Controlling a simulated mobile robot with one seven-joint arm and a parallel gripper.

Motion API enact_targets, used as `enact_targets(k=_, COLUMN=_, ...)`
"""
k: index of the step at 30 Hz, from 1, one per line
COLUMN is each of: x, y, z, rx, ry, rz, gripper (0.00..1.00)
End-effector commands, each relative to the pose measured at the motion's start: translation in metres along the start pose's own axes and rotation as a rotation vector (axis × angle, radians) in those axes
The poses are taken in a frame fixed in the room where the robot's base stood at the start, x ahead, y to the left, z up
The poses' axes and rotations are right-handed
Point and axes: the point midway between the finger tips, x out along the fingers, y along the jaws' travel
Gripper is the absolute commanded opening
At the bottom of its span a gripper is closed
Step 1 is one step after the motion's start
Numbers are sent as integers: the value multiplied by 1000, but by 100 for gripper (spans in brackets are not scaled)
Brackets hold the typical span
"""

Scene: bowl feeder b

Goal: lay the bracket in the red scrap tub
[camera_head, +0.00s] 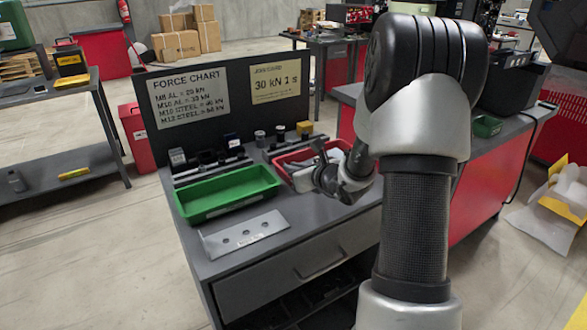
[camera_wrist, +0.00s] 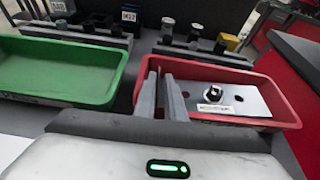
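The red tub (camera_head: 284,172) stands on the bench, right of a green tray; it also shows in the wrist view (camera_wrist: 286,112). A flat grey metal plate (camera_wrist: 243,94) with a white label and a dark round fastener standing on it lies inside the red tub. I cannot tell which plate is the bracket. My gripper (camera_head: 322,160) is over the red tub. In the wrist view its fingers (camera_wrist: 161,78) are slightly apart, with nothing visible between them.
The green tray (camera_head: 228,194) looks empty. Racks with small dark, silver and yellow parts (camera_head: 216,157) stand behind the tray and tub. An upright dark panel (camera_head: 224,98) with force charts closes the bench's back.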

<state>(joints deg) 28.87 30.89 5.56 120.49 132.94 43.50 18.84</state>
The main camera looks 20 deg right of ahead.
Motion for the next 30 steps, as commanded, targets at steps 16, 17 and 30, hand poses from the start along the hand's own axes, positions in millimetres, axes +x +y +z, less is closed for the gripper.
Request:
enact_targets(k=16, x=-65, y=-1, z=15, rx=-2, ry=-3, rz=-3, gripper=10)
enact_targets(k=17, x=-72, y=-1, z=15, rx=-1, ry=-2, rz=-3, gripper=10)
enact_targets(k=30, x=-124, y=0, z=12, rx=-1, ry=-2, rz=0, gripper=10)
